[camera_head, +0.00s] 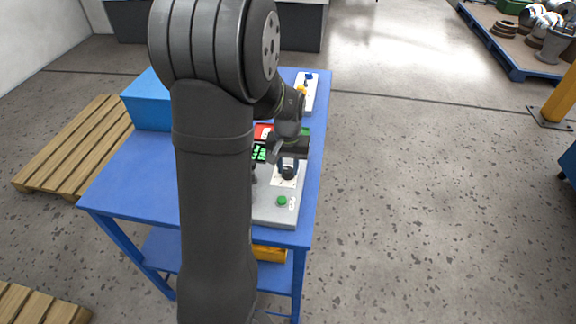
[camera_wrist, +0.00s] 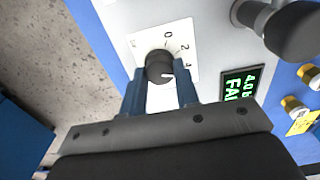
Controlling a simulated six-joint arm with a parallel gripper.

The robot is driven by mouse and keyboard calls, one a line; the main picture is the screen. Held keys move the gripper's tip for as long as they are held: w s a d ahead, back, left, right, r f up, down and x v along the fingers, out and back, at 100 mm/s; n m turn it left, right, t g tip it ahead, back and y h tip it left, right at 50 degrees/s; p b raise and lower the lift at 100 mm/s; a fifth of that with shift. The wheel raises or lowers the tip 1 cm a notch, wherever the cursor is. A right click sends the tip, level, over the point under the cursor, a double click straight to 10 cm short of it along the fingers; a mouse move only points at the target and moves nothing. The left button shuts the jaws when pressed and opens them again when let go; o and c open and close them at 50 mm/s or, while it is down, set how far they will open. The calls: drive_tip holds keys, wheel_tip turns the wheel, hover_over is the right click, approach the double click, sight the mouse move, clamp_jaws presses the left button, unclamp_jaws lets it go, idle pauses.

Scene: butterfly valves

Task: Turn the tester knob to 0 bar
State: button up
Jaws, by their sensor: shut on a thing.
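The tester (camera_head: 270,212) is a grey box on the blue table. Its black tester knob (camera_wrist: 158,66) sits on a white scale plate (camera_wrist: 148,40) marked 0, 2 and 4. The knob's white pointer line lies toward the 4 side of the scale. The display (camera_wrist: 239,85) shows green text reading 4.0 with FAIL below, partly cut off; it also shows in the head view (camera_head: 258,152). My gripper (camera_wrist: 161,86) is shut on the knob, with one blue finger on each side of it. In the head view the gripper (camera_head: 288,160) is over the tester and partly hides the knob.
A green button (camera_head: 282,201) is on the tester's near end. A large dark cylindrical part (camera_wrist: 285,28) and brass fittings (camera_wrist: 295,105) are close to the right of the knob. A blue box (camera_head: 146,105) stands on the table's left.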

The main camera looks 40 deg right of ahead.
drive_tip(key=n, duration=0.3)
drive_tip(key=shift+n, duration=0.4)
drive_tip(key=n, duration=0.8)
drive_tip(key=shift+n, duration=1.9)
drive_tip(key=o, duration=1)
drive_tip(key=shift+c, duration=0.2)
drive_tip(key=shift+r, duration=0.1)
